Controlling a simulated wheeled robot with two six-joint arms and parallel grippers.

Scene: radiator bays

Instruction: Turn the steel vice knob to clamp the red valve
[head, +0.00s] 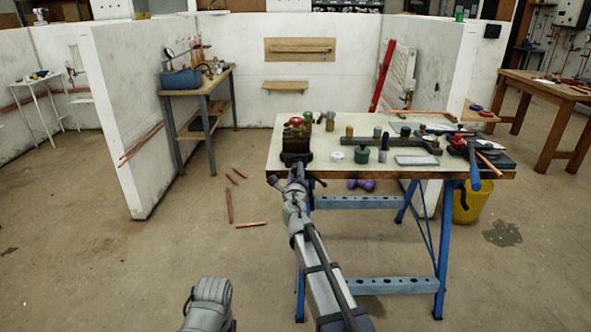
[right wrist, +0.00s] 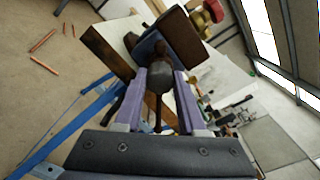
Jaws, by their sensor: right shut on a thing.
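The dark vice (head: 296,146) sits at the left front corner of the workbench, and its jaws and block fill the top of the right wrist view (right wrist: 180,40). The red valve (head: 296,121) is at the top of the vice; its red part and brass body show at the top of the right wrist view (right wrist: 213,10). My right gripper (head: 297,172) is at the front of the vice. Its two purple-grey fingers (right wrist: 158,95) are shut on the steel vice knob (right wrist: 159,80), whose dark rod runs down between them. My left gripper's fingers do not show.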

